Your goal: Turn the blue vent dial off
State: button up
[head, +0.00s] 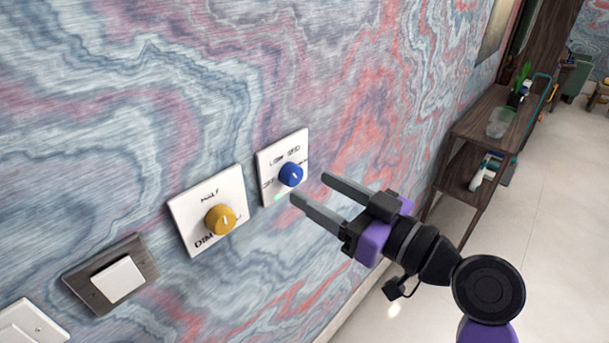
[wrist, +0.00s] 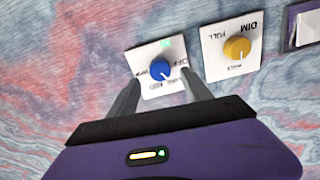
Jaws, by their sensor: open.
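The blue vent dial (head: 290,174) is a round knob with a light pointer line, on a white wall plate (head: 267,162) with dark lettering. A small green light shows on the plate near the knob. In the wrist view the blue dial (wrist: 161,70) lies ahead, between the two finger lines. My gripper (head: 308,186) is open, its two grey fingers pointing at the dial. In the head view the fingertips are just right of the plate and look apart from the knob. The wrist view also shows my gripper (wrist: 162,92) empty. The lettering is too small to read fully.
A yellow dial (head: 220,220) on a white plate is beside the blue one. A rocker switch (head: 118,280) on a dark plate and another white plate (head: 30,323) are farther left. A wooden shelf (head: 485,125) stands at right along the wall. The floor (head: 540,210) there is clear.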

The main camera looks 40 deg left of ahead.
aim_at(297, 179)
jog(key=shift+w+a+p, duration=0.15)
jog(key=shift+a+p, duration=0.2)
jog(key=shift+a, duration=1.65)
grip_shut()
jog(key=shift+f+b, duration=0.15)
jog(key=shift+b, duration=0.45)
